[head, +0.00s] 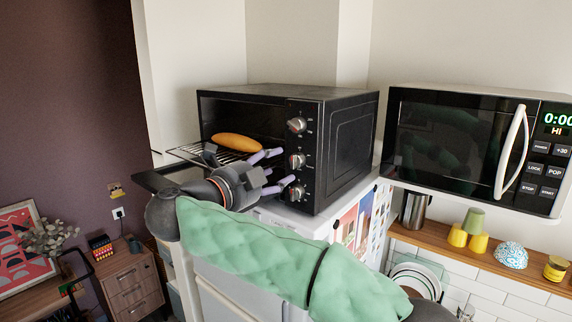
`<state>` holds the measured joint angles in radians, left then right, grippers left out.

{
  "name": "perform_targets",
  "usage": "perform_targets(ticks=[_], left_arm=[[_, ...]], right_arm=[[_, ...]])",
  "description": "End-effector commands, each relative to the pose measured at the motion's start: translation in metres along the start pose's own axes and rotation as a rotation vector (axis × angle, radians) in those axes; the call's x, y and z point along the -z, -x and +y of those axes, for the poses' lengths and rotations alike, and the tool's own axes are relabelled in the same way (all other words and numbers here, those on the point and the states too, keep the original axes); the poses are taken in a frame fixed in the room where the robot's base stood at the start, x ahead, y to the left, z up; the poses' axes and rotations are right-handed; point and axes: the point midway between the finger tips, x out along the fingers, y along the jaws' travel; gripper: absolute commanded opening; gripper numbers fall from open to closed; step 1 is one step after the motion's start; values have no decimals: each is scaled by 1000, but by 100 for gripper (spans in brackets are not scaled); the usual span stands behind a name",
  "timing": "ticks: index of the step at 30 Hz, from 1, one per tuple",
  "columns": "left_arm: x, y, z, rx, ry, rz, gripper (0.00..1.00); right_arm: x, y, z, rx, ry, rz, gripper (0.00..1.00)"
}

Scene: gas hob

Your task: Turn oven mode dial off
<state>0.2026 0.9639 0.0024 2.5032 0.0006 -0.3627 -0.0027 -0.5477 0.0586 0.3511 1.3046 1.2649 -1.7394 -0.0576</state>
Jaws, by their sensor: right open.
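A black toaster oven (345,140) stands on a white surface, with three dials in a column on its front. The top dial (297,125), middle dial (297,160) and bottom dial (296,192) have silver knobs. Their labels are too small to read, so I cannot tell which one is the mode dial. My right gripper (282,167) is open and empty, its lavender fingers pointing at the panel. The tips are close to the middle dial, one near its upper left and one below it. I cannot tell whether they touch it. My left gripper is out of view.
The oven door (155,180) is open, and a wire rack (190,152) sticks out with a long orange-brown loaf (238,142) on it. A microwave (450,145) hangs to the right. A wooden shelf (480,257) below it holds cups and a bowl.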

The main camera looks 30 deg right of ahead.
Motion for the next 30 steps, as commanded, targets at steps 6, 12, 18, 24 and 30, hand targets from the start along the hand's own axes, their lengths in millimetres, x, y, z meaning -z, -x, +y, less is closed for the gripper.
perform_targets(ticks=[6, 12, 18, 24, 30], left_arm=[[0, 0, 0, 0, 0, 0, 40], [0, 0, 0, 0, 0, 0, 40], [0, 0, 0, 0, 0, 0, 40], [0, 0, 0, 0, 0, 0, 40], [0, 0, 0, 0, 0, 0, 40]], right_arm=[[-1, 42, 0, 1, 0, -4, 56], [-1, 62, -1, 2, -1, -2, 56], [-1, 67, 0, 1, -1, -1, 56], [-1, 67, 0, 1, -1, -1, 56], [-1, 66, 0, 1, -1, -1, 56]])
